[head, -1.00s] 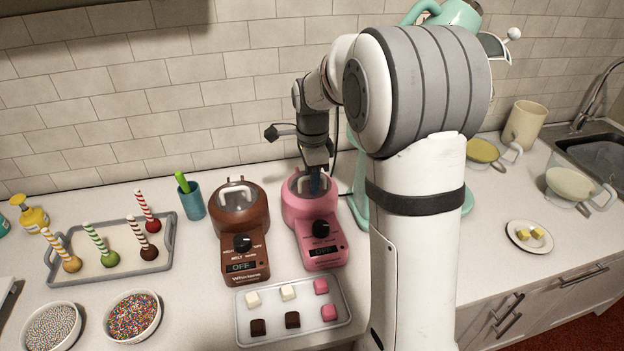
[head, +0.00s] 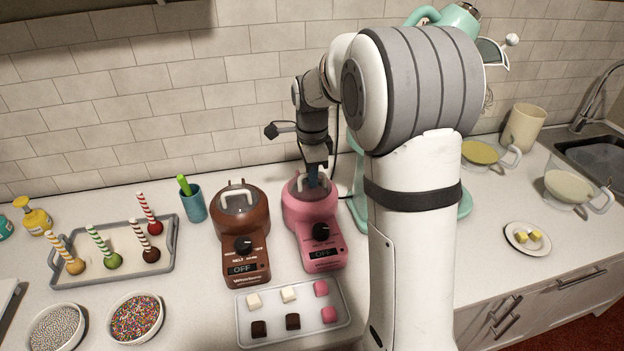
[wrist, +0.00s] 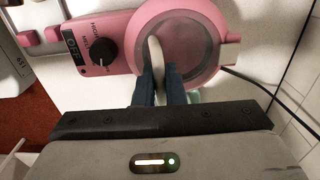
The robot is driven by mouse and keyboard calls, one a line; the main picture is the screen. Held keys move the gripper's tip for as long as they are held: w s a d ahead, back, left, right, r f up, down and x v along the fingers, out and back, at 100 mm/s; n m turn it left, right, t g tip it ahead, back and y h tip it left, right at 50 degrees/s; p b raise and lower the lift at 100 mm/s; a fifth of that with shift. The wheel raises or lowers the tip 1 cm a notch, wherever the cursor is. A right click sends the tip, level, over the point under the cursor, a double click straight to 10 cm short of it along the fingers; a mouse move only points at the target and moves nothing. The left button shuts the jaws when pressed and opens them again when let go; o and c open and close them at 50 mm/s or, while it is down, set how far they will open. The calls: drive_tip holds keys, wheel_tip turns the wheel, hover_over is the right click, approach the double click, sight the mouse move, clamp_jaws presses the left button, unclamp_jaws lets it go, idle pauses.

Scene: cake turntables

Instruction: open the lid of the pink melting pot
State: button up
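The pink melting pot (head: 311,210) stands on the counter, its black dial and OFF display facing the front. It also shows in the wrist view (wrist: 122,62). Its round see-through lid (wrist: 190,40) has a pink rim and a pale bar handle (wrist: 155,52). The lid lies over the pot; I cannot tell whether it is slightly raised. My gripper (head: 313,183) reaches down from above at the lid. In the wrist view its two blue fingers (wrist: 160,76) stand close on either side of the handle, with the handle filling the narrow gap. The fingers hide part of the handle.
A brown melting pot (head: 241,222) stands close on the left. A tray of chocolate cubes (head: 272,304) lies just in front. A mint-green mixer (head: 463,205) is close on the right, partly behind my arm. The tiled wall (head: 120,110) is behind.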

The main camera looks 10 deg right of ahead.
drive_tip(key=shift+w+r+p, duration=0.5)
drive_tip(key=shift+r+p, duration=0.1)
drive_tip(key=shift+r, duration=0.1)
drive_tip(key=shift+w+r+p, duration=0.5)
drive_tip(key=shift+r+p, duration=0.1)
drive_tip(key=shift+r, duration=0.1)
drive_tip(key=shift+w+r+p, duration=0.6)
drive_tip(key=shift+w+p, duration=0.25)
drive_tip(key=shift+w+r+p, duration=0.25)
drive_tip(key=shift+w+p, duration=0.15)
drive_tip(key=shift+w, duration=0.1)
drive_tip(key=shift+w+r+p, duration=0.25)
drive_tip(key=shift+w+p, duration=0.15)
drive_tip(key=shift+w, duration=0.05)
drive_tip(key=shift+w+f+p, duration=0.3)
drive_tip(key=shift+w+p, duration=0.65)
drive_tip(key=shift+w, duration=0.85)
drive_tip(key=shift+w+f+p, duration=0.35)
drive_tip(key=shift+w+p, duration=0.6)
drive_tip(key=shift+w, duration=0.8)
drive_tip(key=shift+w+f+p, duration=0.3)
drive_tip(key=shift+w+p, duration=0.65)
drive_tip(key=shift+w, duration=0.85)
drive_tip(key=o, duration=1.2)
drive_tip(key=shift+o, duration=0.2)
drive_tip(key=shift+r, duration=0.15)
